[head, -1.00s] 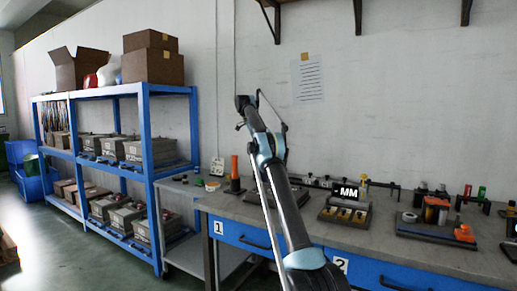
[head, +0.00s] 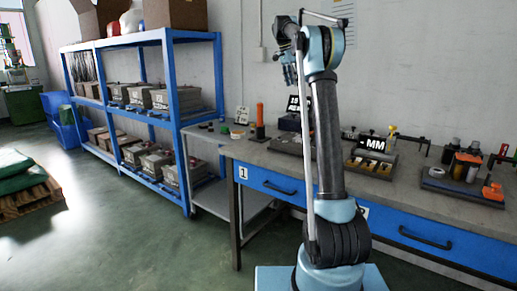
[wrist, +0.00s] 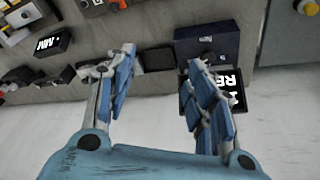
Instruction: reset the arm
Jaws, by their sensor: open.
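My arm stands raised in the middle of the head view, its upper end bent over to the left. My gripper (head: 289,74) hangs small and dark at that end, above the grey workbench (head: 272,157). In the wrist view my gripper (wrist: 160,75) shows two blue-padded fingers spread wide apart. Nothing is held between them. Beyond the fingers lie the bench top, a dark blue box (wrist: 207,43) and a black sign with white letters (wrist: 232,93). No contact with any object shows.
The bench bears an MM sign (head: 372,143), an orange cylinder (head: 260,115) and other small parts. A blue shelf rack (head: 176,93) with grey boxes stands left. A wooden pallet (head: 32,199) with green sacks lies at far left. The floor between is clear.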

